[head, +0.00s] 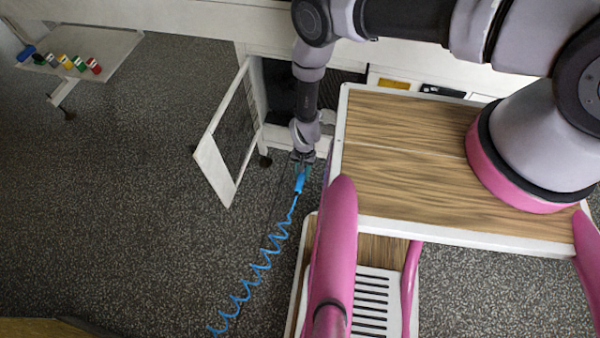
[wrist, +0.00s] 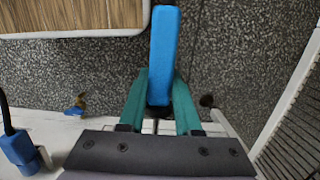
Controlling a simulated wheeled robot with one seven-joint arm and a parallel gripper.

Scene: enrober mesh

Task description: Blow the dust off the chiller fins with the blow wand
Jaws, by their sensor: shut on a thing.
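My gripper (head: 303,158) is shut on the blue blow wand (head: 300,181). In the wrist view, the green fingers of my gripper (wrist: 160,98) clasp the wand's blue body (wrist: 163,50) from both sides. A coiled blue hose (head: 262,258) runs from the wand down and left over the floor. The gripper is low beside the machine front, just right of an open white-framed door (head: 228,130). A dark opening (head: 279,88) shows behind the arm. A grey slatted panel (wrist: 297,135) is at the right of the wrist view; I cannot tell whether it is the fins. No dust can be made out.
My wood-topped base (head: 400,150) is close on the right of the gripper. A small side table (head: 105,48) with several coloured items stands at the upper left. A blue fitting with a dark cable (wrist: 20,150) shows at the wrist view's lower left. The left floor is clear.

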